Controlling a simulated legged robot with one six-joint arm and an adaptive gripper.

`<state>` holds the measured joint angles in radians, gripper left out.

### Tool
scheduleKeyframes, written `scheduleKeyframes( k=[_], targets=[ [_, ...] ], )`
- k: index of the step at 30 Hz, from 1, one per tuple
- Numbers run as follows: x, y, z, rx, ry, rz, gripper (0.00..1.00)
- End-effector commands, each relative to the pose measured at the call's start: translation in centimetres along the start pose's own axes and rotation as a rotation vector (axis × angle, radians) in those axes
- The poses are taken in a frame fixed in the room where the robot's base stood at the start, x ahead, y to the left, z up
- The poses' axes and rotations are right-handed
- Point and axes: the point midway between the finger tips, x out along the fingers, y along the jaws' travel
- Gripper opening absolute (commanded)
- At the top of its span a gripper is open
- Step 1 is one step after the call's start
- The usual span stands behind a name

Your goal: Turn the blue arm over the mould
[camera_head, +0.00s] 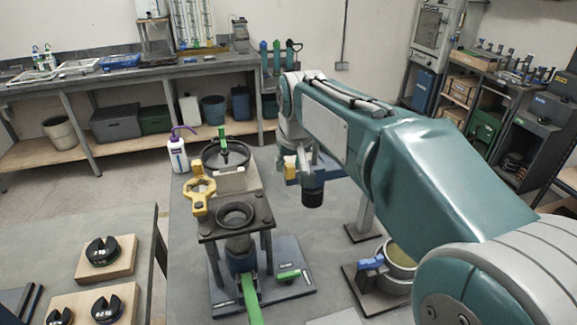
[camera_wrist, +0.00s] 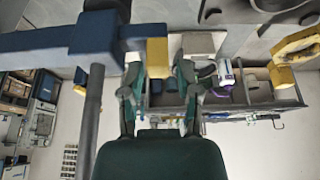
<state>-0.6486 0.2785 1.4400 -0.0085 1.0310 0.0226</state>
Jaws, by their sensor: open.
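The blue arm (camera_head: 325,168) is a level bar at the centre of the head view, partly behind my own arm, with a yellow end (camera_head: 290,168). In the wrist view the blue arm (camera_wrist: 45,42) comes in from the left and its yellow end (camera_wrist: 157,58) lies between the fingertips. My gripper (camera_wrist: 158,70) is open around that end; contact cannot be told. A dark cylinder (camera_head: 313,195) hangs at the bar. A dark ring-shaped opening (camera_head: 235,215) on a plated stand lies left of the bar; I cannot tell surely whether it is the mould.
A yellow ring handle (camera_head: 199,194) and a dark round pan (camera_head: 226,153) stand left of the bar. A brass pot (camera_head: 400,262) is at lower right, beneath my arm. A purple-topped bottle (camera_head: 177,152) stands at the table's back left. Bare tabletop lies left of the stand.

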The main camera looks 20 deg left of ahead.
Motion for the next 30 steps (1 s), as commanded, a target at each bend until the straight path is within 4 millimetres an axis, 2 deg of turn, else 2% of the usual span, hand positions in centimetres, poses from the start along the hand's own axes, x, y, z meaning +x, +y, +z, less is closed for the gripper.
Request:
scheduleKeyframes(
  k=[4, 13, 14, 15, 16, 17, 25, 30],
  targets=[
    [1.27, 0.09, 0.03, 0.001, 0.001, 0.000, 0.43],
    [1.56, 0.11, 0.04, 0.001, 0.002, 0.000, 0.43],
    [1.57, 0.10, 0.04, 0.001, 0.001, 0.000, 0.34],
    [1.57, 0.09, 0.03, 0.001, 0.001, 0.000, 0.16],
    [1.57, 0.09, 0.03, 0.001, 0.001, 0.000, 0.03],
    [1.58, 0.08, 0.02, 0.001, 0.001, 0.000, 0.00],
    [1.56, 0.06, 0.14, -0.005, 0.001, -0.002, 0.00],
    [1.23, 0.06, 0.94, -0.040, -0.001, -0.018, 0.00]
  ],
)
